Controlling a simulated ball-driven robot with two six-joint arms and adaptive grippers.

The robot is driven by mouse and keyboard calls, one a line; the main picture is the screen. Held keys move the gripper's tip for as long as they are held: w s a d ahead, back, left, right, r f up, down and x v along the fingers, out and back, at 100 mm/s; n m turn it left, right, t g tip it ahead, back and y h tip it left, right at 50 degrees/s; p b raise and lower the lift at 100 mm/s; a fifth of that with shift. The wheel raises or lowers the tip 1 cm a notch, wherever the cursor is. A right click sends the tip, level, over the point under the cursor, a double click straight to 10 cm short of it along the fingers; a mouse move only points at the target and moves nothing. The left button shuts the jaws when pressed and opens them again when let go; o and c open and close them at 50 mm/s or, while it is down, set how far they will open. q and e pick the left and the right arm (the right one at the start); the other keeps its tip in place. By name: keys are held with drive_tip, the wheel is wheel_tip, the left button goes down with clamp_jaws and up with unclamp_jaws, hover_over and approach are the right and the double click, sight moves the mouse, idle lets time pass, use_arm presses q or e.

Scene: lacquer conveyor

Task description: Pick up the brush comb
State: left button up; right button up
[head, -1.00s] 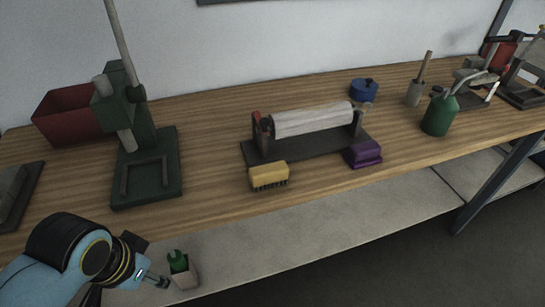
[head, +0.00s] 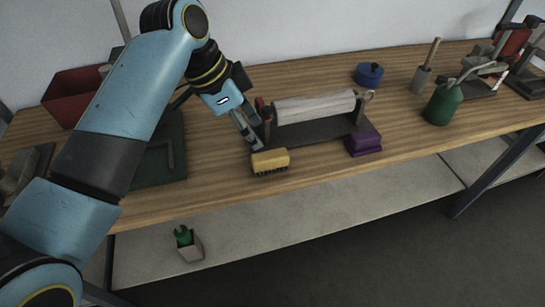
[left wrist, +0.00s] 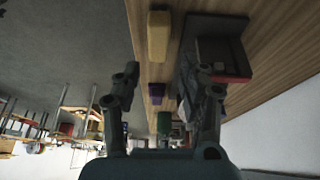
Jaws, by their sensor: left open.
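The brush comb (head: 270,161), a yellow block with dark bristles pointing down, lies near the front edge of the wooden bench. It also shows as a yellow block in the left wrist view (left wrist: 158,36). My left gripper (head: 254,140) is just behind and left of the comb, above the bench. It is open and empty, and its two fingers stand apart in the left wrist view (left wrist: 165,90). The comb lies beyond the fingertips there. My right gripper is not in view.
A paper roll on a dark stand (head: 315,107) is close behind the comb. A purple block (head: 363,140) sits to its right. My left arm covers part of a green press (head: 165,155). A blue pot (head: 369,74) and a green can (head: 440,106) stand farther right.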

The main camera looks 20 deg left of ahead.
sight(269, 155)
use_arm(q)
drive_tip(key=x, duration=0.9)
drive_tip(key=shift+d+f, duration=0.2)
drive_tip(key=shift+f, duration=0.05)
clamp_jaws()
drive_tip(key=shift+p, duration=0.3)
